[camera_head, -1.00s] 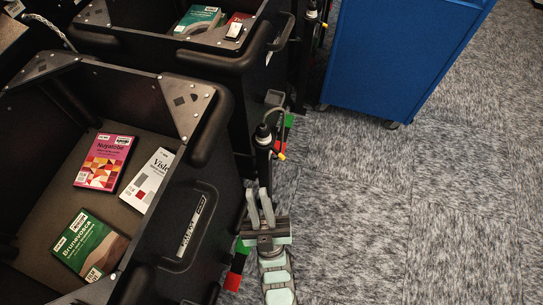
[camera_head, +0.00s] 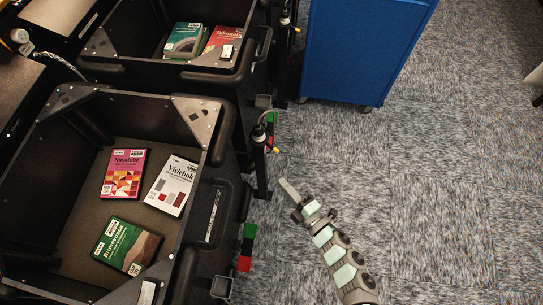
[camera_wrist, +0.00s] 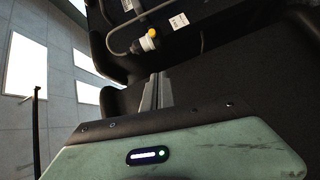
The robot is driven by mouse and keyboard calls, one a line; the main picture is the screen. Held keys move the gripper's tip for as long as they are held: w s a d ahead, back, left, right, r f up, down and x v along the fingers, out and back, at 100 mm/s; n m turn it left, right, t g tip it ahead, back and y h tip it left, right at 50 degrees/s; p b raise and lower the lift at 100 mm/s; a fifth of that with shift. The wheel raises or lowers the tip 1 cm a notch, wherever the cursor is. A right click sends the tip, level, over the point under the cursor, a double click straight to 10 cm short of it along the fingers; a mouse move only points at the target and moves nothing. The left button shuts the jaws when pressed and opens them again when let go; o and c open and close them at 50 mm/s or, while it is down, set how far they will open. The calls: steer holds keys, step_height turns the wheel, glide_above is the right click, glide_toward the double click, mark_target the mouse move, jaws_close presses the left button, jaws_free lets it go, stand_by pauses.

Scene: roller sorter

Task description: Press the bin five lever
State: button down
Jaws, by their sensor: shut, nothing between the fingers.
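My gripper (camera_head: 290,189) is shut and empty over the carpet, right of the bins. It points up-left toward a black post (camera_head: 262,172) at the near bin's corner, with a visible gap between them. The post carries a rounded fitting with a pale ring (camera_head: 259,134) and a small yellow-tipped lever (camera_head: 275,150). In the wrist view my closed fingers (camera_wrist: 157,92) point up toward a similar white and yellow fitting (camera_wrist: 150,40) with a grey cable. No bin number is readable, so I cannot tell which lever belongs to bin five.
The near black bin (camera_head: 222,135) holds three books, and the far bin (camera_head: 245,75) holds more. Red and green plates (camera_head: 248,245) stick out beside the near bin. A blue cart (camera_head: 365,50) stands at the back. Carpet to the right is clear.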

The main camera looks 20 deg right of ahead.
mark_target(272, 148)
steer(key=w+d+f+b, duration=0.1)
steer(key=w+b, duration=0.3)
steer(key=w, duration=0.7)
steer(key=shift+w, duration=0.3)
steer(key=shift+f, duration=0.1)
steer(key=shift+y, duration=0.3)
